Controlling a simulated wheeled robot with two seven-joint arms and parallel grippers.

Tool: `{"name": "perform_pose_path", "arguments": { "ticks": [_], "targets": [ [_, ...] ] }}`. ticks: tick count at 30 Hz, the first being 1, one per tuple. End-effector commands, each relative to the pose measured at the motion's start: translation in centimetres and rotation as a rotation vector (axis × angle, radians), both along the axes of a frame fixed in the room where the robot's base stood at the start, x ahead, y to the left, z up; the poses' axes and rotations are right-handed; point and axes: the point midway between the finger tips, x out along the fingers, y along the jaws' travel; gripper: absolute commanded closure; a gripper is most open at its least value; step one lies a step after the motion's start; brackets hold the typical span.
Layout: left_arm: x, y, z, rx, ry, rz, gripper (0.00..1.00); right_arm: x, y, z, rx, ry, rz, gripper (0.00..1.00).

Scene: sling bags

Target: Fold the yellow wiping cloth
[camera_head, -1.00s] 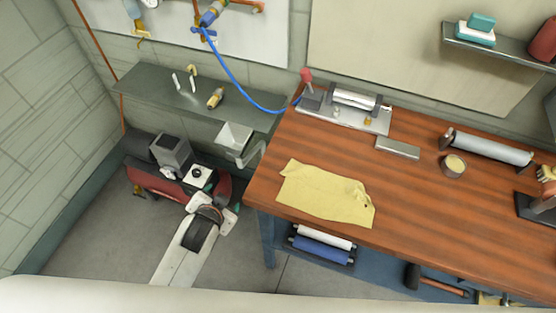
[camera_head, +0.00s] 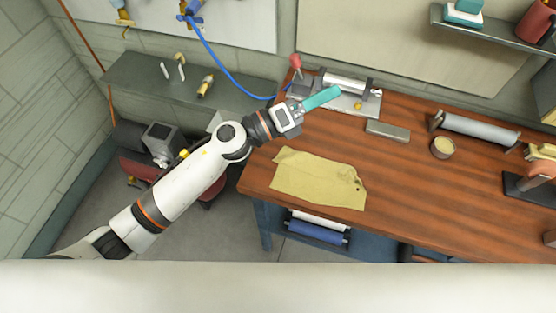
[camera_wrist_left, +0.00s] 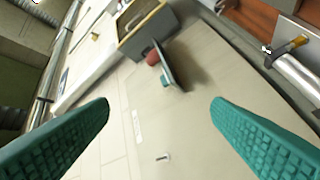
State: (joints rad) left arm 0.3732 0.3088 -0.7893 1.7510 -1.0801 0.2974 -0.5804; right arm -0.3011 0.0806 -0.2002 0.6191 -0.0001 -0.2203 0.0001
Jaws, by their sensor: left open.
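The yellow wiping cloth (camera_head: 318,180) lies spread on the left part of the wooden workbench, with uneven edges and some low wrinkles. My left gripper (camera_head: 322,98) is raised above the bench's back left corner, beyond the cloth and apart from it. Its teal fingers also show in the left wrist view (camera_wrist_left: 160,125), wide apart with nothing between them. The cloth does not show in the left wrist view. My right gripper is not in view.
A metal plate with a roller (camera_head: 345,84) stands at the bench's back edge near my left gripper. A grey block (camera_head: 388,129), a tape roll (camera_head: 443,147) and a long roller (camera_head: 478,130) lie to the right. Bare wood (camera_head: 420,200) lies right of the cloth.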

Motion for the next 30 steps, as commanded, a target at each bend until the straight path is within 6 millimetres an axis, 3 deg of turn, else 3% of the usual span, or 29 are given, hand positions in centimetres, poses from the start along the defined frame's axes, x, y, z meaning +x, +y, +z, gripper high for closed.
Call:
{"name": "perform_pose_path", "arguments": {
  "ticks": [3,5,8,10,15,20,30],
  "targets": [
    [-2.6,-2.5,-2.0,0.339,-0.340,-0.273,0.27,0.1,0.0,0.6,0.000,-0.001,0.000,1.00],
    [-3.5,-2.3,-4.2,0.521,-0.488,-0.415,0.27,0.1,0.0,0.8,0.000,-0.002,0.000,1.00],
    [-3.6,0.3,-8.2,0.823,-0.686,-0.642,0.27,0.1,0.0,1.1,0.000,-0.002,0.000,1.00],
    [-2.8,3.1,-10.3,1.014,-0.777,-0.783,0.27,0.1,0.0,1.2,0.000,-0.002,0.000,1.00],
    [-0.5,9.5,-12.5,1.335,-0.861,-1.018,0.27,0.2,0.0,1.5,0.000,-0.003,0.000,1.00],
    [0.4,11.9,-12.9,1.435,-0.868,-1.094,0.27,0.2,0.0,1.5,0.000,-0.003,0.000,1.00],
    [-0.1,11.0,-15.5,1.432,-0.867,-1.098,0.27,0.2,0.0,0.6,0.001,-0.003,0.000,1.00]
  ]
}}
